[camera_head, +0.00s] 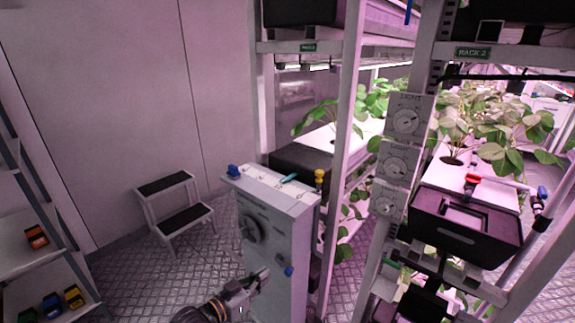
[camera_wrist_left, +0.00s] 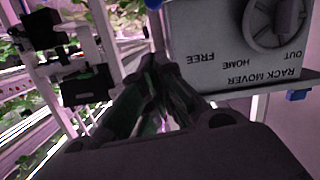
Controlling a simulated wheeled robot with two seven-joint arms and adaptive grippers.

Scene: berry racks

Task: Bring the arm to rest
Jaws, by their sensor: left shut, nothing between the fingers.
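My left gripper (camera_head: 262,274) is shut and empty in the head view. It is in front of the grey rack mover cabinet (camera_head: 290,240), low on its front side. In the left wrist view my left gripper (camera_wrist_left: 160,65) shows with its fingers together, and the cabinet's panel (camera_wrist_left: 215,50) appears upside down beyond it, with a round dial and the words RACK MOVER, FREE, HOME and OUT. I cannot tell whether the fingertips touch the cabinet. My right gripper is not identifiable in either view.
A step stool (camera_head: 175,205) stands left of the cabinet. Shelves at the far left hold coloured blocks (camera_head: 74,297). Plant racks with a black box (camera_head: 465,228) and several dials (camera_head: 405,121) stand to the right. Open metal floor (camera_head: 140,275) lies between the left shelves and the cabinet.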

